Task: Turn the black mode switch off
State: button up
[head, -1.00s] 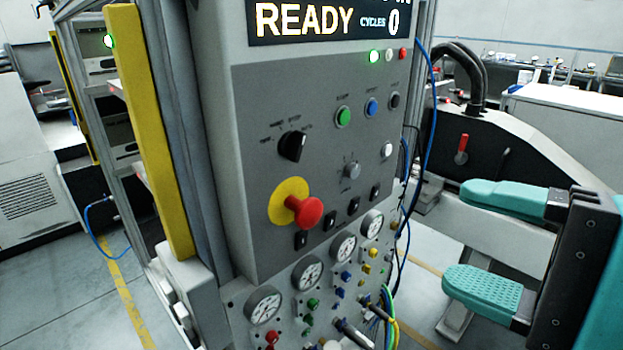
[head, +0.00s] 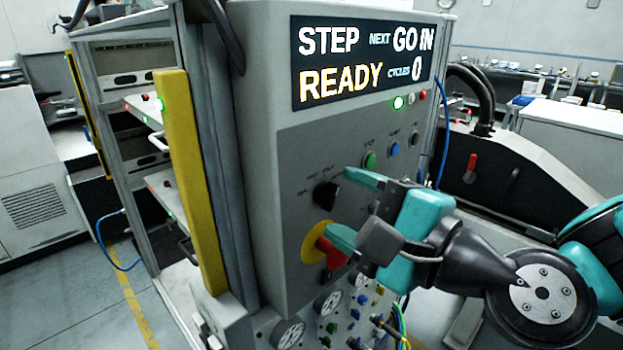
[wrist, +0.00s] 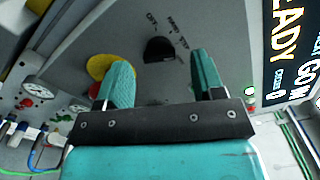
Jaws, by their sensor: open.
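The black mode switch (head: 325,195) is a rotary knob on the grey control panel (head: 300,150), with small printed labels around it. In the wrist view the switch (wrist: 159,50) shows beyond the fingertips, between the two fingers and apart from them. My gripper (head: 347,205) is in front of the panel, open and empty. One teal finger is above and right of the switch, the other in front of the red emergency knob (head: 328,248) on its yellow disc. In the wrist view the open gripper (wrist: 160,75) points at the panel.
The display (head: 365,60) reads STEP, NEXT GO IN, READY, CYCLES 0. A green button (head: 369,160) and a blue button (head: 393,150) sit right of the switch. Gauges (head: 290,333) and coloured fittings are below. A yellow post (head: 190,180) stands left of the panel.

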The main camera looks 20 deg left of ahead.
jog(key=shift+x, duration=0.85)
jog(key=shift+c, duration=0.3)
jog(key=c, duration=0.9)
jog(key=shift+o, duration=0.2)
